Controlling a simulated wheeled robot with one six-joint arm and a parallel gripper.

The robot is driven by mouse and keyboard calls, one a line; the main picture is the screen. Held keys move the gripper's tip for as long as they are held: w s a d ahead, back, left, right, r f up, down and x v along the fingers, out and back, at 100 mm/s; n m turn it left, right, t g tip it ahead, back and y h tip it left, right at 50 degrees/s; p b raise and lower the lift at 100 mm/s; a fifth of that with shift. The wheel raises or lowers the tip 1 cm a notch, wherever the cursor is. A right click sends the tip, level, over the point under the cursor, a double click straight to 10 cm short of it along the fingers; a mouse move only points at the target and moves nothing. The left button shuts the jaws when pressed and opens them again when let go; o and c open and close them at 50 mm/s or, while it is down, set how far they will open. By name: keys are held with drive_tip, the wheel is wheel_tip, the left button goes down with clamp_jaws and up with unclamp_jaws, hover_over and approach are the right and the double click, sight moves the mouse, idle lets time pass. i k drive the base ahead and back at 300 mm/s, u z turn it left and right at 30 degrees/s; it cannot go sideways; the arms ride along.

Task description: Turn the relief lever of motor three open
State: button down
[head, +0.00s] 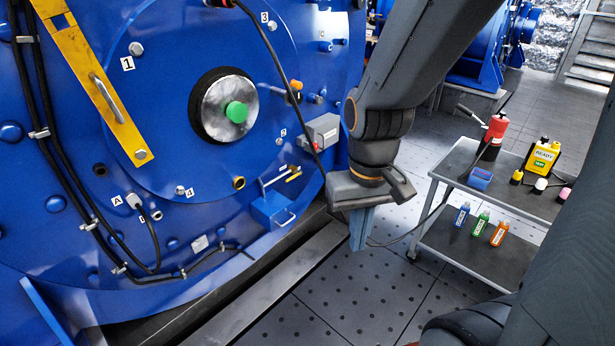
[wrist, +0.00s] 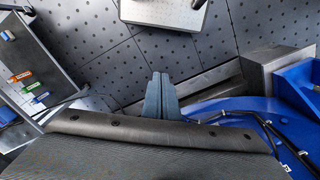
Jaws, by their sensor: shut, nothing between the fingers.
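A large blue motor (head: 75,215) fills the left of the head view. A small orange-topped fitting (head: 296,86) sits on its face, right of the round hub. A small yellow handle (head: 293,173) sits lower, above a blue box. I cannot tell which of these, if either, is the relief lever. No motor number is readable. My gripper (head: 360,240) points down in front of the motor's right side, over the floor, apart from both fittings. Its fingers are together and empty; they also show in the wrist view (wrist: 160,85).
A grey two-shelf cart (head: 440,240) stands at the right with a red can (head: 494,135), a yellow jug (head: 542,157) and several small bottles. A metal rail (head: 265,285) runs along the motor's foot. The perforated floor between motor and cart is clear. Black cables cross the motor's face.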

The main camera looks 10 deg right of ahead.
sight(299, 172)
drive_tip(key=z, duration=0.55)
drive_tip(key=k, duration=0.65)
drive_tip(key=z, duration=0.85)
drive_tip(key=i, duration=1.25)
drive_tip(key=u, duration=1.1)
drive_tip(key=i, duration=0.35)
drive_tip(key=u, duration=0.3)
